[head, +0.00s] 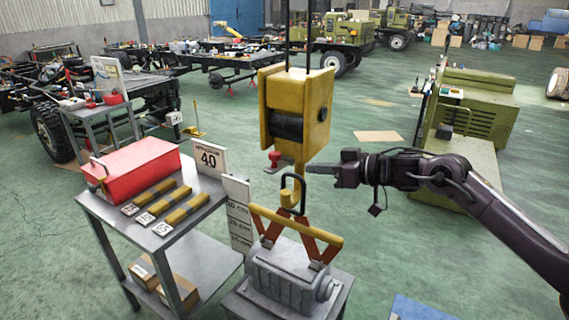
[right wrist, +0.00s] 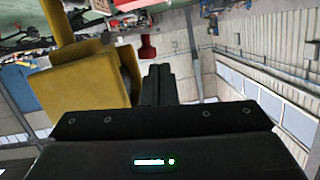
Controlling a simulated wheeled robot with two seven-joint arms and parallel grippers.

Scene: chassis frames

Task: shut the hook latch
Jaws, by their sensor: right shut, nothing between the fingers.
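The yellow hook block (head: 292,110) hangs from above, with the yellow hook (head: 290,192) below it. A dark ring (head: 301,182) passes through the hook's bowl. A red knob-like part (head: 276,158), apparently the latch's handle, sticks out left of the hook's shank; the latch arm itself is too small to make out. My right gripper (head: 311,169) is shut and empty, its tips pointing left just right of the hook's upper part. I cannot tell if they touch it. In the right wrist view the closed fingers (right wrist: 158,75) lie near the red knob (right wrist: 147,48) and the yellow block (right wrist: 85,85). My left gripper is out of view.
Below the hook, a yellow spreader bar (head: 297,226) with red links sits over a grey gear housing (head: 287,275) on a stand. A metal cart (head: 205,215) with a red toolbox (head: 138,165) stands left. A green machine (head: 470,115) stands behind my right arm.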

